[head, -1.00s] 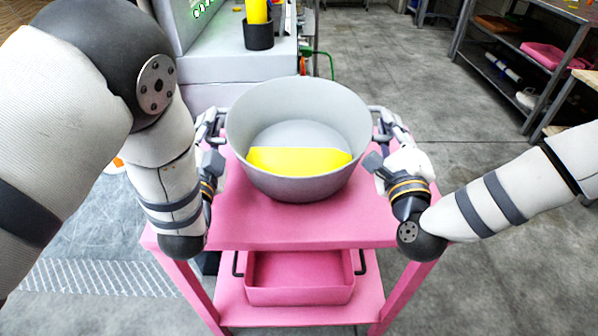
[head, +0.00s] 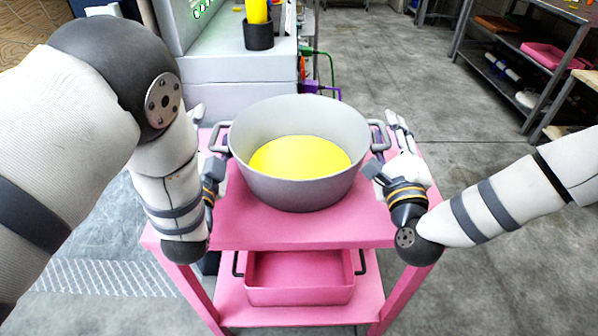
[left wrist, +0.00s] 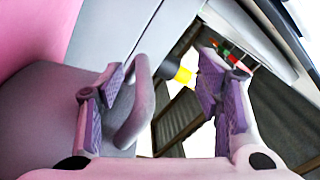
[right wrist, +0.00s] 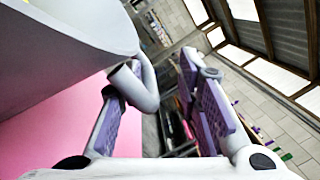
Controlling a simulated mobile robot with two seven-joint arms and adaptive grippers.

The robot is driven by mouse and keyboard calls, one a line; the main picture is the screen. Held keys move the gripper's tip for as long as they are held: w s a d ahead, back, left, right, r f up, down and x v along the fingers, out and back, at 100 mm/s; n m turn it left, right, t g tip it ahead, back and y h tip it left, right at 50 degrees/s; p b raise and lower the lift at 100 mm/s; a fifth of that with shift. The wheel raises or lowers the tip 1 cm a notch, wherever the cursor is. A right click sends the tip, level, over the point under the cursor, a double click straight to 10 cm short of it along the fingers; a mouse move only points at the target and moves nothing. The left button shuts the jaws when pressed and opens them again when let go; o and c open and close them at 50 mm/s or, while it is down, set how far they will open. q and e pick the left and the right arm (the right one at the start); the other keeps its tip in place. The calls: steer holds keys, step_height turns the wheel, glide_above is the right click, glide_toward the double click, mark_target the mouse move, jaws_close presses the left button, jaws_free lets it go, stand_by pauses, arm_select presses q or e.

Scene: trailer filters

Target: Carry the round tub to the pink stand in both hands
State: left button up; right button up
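The grey round tub (head: 300,190), with a yellow filling (head: 300,158), sits level on the top of the pink stand (head: 270,232) and appears to rest on it. My left gripper (head: 207,140) is at the tub's left handle (head: 219,138). In the left wrist view its fingers are spread, with the handle (left wrist: 138,105) between them, nearer one finger. My right gripper (head: 384,142) is at the right handle. In the right wrist view its fingers are also spread, with the handle (right wrist: 140,88) beside one finger. The tub's underside is hidden.
The stand's lower shelf holds a pink tray (head: 300,280). Behind the stand is a grey machine (head: 240,68) with a black cup (head: 258,34) on its ledge. Metal shelving (head: 510,70) stands at the far right. The floor to the right is clear.

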arm_select(q)
steer(key=s, duration=0.5)
steer(key=s+f, duration=0.1)
steer(key=s, duration=0.1)
steer(key=shift+s+d, duration=0.1)
steer(key=shift+s, duration=0.15)
arm_select(e)
steer(key=o, duration=0.8)
steer(key=shift+o, duration=0.2)
steer(key=s, duration=0.4)
steer(key=s+f, duration=0.1)
steer(key=s, duration=0.7)
steer(key=shift+d+f, duration=0.15)
steer(key=shift+f, duration=0.2)
